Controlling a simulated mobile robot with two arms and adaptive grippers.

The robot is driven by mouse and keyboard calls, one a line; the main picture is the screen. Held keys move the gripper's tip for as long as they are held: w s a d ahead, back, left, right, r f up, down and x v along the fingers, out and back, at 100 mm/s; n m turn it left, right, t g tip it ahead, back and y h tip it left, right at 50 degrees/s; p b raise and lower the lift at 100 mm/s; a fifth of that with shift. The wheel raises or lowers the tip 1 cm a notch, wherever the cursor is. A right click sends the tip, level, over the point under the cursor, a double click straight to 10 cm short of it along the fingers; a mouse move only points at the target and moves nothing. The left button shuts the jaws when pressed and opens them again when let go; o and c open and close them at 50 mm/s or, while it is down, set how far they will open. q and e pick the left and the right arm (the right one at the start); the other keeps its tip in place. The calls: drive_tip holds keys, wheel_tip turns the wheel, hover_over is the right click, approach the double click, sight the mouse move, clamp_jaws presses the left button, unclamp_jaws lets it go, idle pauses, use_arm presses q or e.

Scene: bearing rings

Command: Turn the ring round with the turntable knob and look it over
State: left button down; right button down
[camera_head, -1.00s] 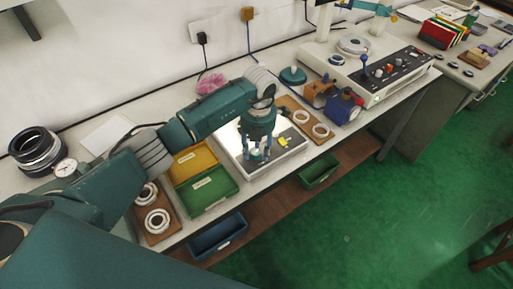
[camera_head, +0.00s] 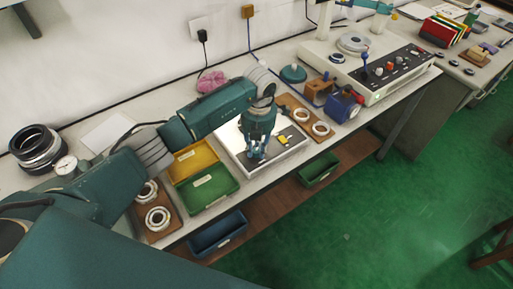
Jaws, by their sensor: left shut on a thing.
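My left gripper (camera_head: 257,156) points down over the bright white inspection plate (camera_head: 232,155). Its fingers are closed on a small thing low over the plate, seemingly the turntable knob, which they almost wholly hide. No ring can be made out under the gripper. Pale rings lie on a brown board (camera_head: 313,137) right of the plate, one ring (camera_head: 302,115) behind another (camera_head: 321,128). More rings, such as one at the front left (camera_head: 158,218), lie on a second brown board (camera_head: 169,232). My right gripper is not in view.
A yellow tray (camera_head: 192,160) and a green tray (camera_head: 208,190) stand left of the plate. A yellow-and-black piece (camera_head: 282,140) lies on the plate. A control console (camera_head: 385,75) and a blue device (camera_head: 341,108) stand to the right. Blue (camera_head: 217,236) and green bins (camera_head: 319,170) sit below the bench edge.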

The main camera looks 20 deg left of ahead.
use_arm(q)
drive_tip(key=shift+w+r+m+b, duration=0.1)
drive_tip(key=shift+w+m+b, duration=0.1)
drive_tip(key=shift+m+b, duration=1.1)
drive_tip(key=shift+b, duration=0.15)
drive_tip(key=shift+m+b, duration=1.1)
drive_tip(key=shift+m, duration=0.1)
drive_tip(key=shift+m+t+b, duration=0.3)
drive_tip(key=shift+m+b, duration=0.1)
drive_tip(key=shift+m, duration=0.2)
drive_tip(key=shift+r, duration=0.1)
drive_tip(key=c, duration=1.6)
unclamp_jaws()
drive_tip(key=shift+c, duration=0.2)
drive_tip(key=shift+o, duration=0.6)
drive_tip(key=shift+s+d, duration=0.1)
